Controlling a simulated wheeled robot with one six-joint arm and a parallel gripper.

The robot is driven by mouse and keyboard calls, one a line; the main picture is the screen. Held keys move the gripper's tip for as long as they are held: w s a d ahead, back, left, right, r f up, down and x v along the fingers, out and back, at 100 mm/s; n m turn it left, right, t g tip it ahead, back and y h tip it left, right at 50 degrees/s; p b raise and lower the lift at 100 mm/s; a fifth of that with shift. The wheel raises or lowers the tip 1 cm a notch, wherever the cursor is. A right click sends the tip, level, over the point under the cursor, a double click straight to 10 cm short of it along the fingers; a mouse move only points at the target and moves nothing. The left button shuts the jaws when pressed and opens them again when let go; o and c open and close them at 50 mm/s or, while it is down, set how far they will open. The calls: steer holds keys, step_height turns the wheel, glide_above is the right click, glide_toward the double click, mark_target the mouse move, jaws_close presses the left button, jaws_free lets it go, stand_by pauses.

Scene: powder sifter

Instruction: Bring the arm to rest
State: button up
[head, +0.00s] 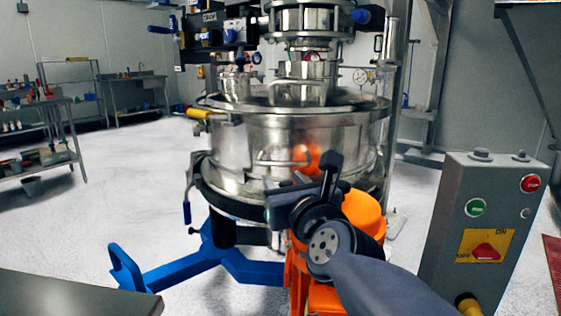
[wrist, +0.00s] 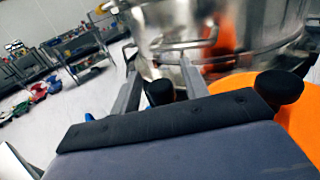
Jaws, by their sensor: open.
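My arm reaches up from the lower right of the head view, bent at a black joint, in front of the steel sifter (head: 240,145). My gripper (head: 280,200) is dark grey and hard to make out there, in front of the sifter's lower rim. In the wrist view my gripper (wrist: 160,75) shows two grey fingers spread apart, with nothing between them. The sifter's polished wall and a bar handle on it (wrist: 185,46) lie beyond the fingers. I cannot tell the exact gap to the wall.
A grey control box (head: 480,225) with green and red buttons stands at the right. A blue stand leg (head: 175,270) spreads left below the sifter. A dark tabletop edge (head: 75,297) is at the lower left. Shelves (head: 40,145) stand far left; the pale floor between is clear.

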steer(key=shift+a+r+m+t+h+p, duration=0.15)
steer(key=shift+m+h+p, duration=0.35)
steer(key=shift+p, duration=1.65)
steer(key=shift+d+r+m+t+h+p, duration=0.25)
steer(key=shift+h+p, duration=0.45)
steer(key=shift+p, duration=1.4)
steer(key=m+h+p, duration=0.1)
steer(key=h+p, duration=0.1)
steer(key=p, duration=0.3)
steer(key=shift+s+f+m+h, duration=0.1)
steer(key=shift+s+m+h, duration=0.05)
steer(key=shift+m+h, duration=0.2)
steer(key=m+h+p, duration=0.1)
steer(key=h, duration=0.1)
steer(key=m+h+p, duration=0.2)
steer(key=h, duration=0.1)
steer(key=shift+f+g, duration=0.1)
steer(key=shift+g, duration=0.2)
steer(key=shift+f+m+g+h+p, duration=0.15)
steer(key=shift+m+g+h+p, duration=0.45)
steer(key=shift+m+h, duration=1)
steer(key=shift+h, duration=0.35)
